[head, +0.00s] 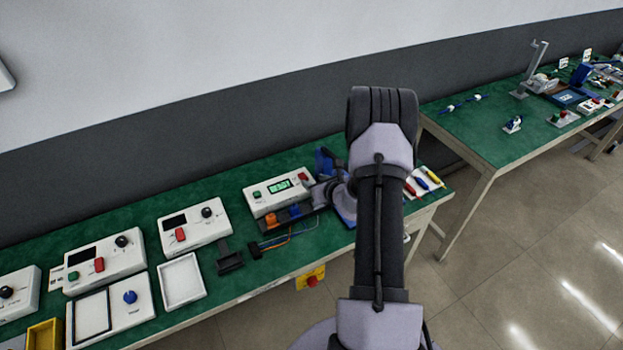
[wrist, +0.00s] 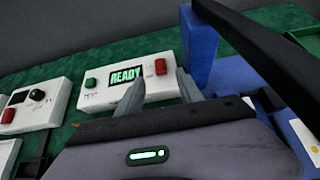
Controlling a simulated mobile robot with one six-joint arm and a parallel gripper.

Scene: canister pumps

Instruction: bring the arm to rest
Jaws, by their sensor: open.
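My gripper (wrist: 158,95) is open, its two grey fingers apart with nothing between them in the wrist view. It points toward a white control box (wrist: 126,80) with a green button, a red button and a lit display that reads READY. In the head view the same control box (head: 279,191) stands on the green bench, left of my arm. My arm rises across the middle of the head view and hides part of the bench. The fingertips are hard to make out in the head view.
The green bench (head: 138,228) holds more white control boxes (head: 194,225) and a white tray (head: 182,281) to the left. A blue block (wrist: 200,48) stands right of the fingers. Another bench (head: 480,135) is at the right. Open floor (head: 515,250) lies at the lower right.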

